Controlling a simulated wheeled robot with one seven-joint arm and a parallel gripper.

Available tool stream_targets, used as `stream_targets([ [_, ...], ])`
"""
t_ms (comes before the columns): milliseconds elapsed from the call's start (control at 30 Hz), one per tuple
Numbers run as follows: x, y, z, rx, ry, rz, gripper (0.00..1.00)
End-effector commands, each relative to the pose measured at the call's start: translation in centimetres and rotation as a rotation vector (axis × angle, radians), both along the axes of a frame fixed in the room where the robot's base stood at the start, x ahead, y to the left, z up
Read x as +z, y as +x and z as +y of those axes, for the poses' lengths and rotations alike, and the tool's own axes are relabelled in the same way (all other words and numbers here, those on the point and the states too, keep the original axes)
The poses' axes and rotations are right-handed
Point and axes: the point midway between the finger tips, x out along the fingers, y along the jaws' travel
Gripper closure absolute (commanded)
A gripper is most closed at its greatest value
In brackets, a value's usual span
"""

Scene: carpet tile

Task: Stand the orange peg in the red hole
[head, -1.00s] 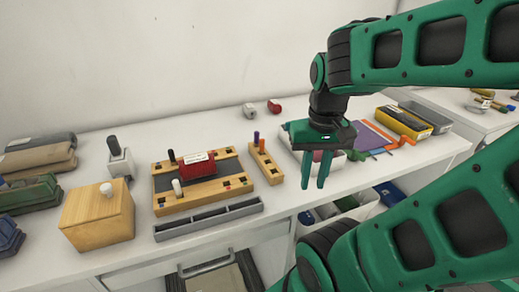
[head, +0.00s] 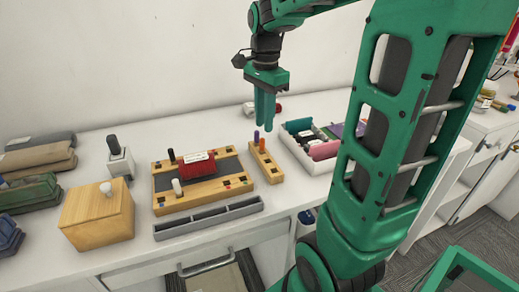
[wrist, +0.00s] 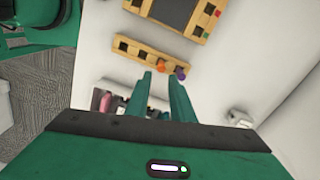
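The orange peg (head: 262,145) stands upright in a narrow wooden strip (head: 268,169), beside a purple peg (head: 256,137). In the wrist view the orange peg (wrist: 160,67) and purple peg (wrist: 181,73) show just beyond my fingertips. My gripper (head: 264,122) points down above the strip, open and empty, with a gap between its fingers; it also shows in the wrist view (wrist: 160,80). A larger wooden board (head: 232,171) has dark holes and small coloured marks along its edges. A red mark (head: 227,187) shows on its near rail; which hole it belongs to is too small to tell.
A red block (head: 197,164), a black peg and a white peg (head: 177,187) stand on the board. A grey tray (head: 209,217) lies in front. A wooden box (head: 98,214) is left, and a white bin (head: 309,156) of items is right of the strip.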

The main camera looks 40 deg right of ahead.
Motion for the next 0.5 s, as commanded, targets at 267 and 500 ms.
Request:
stream_targets([
  [267,-2.8,-0.1,0.0,0.001,0.0,0.001,0.79],
  [500,-5.4,0.2,0.4,0.003,0.001,0.004,0.79],
])
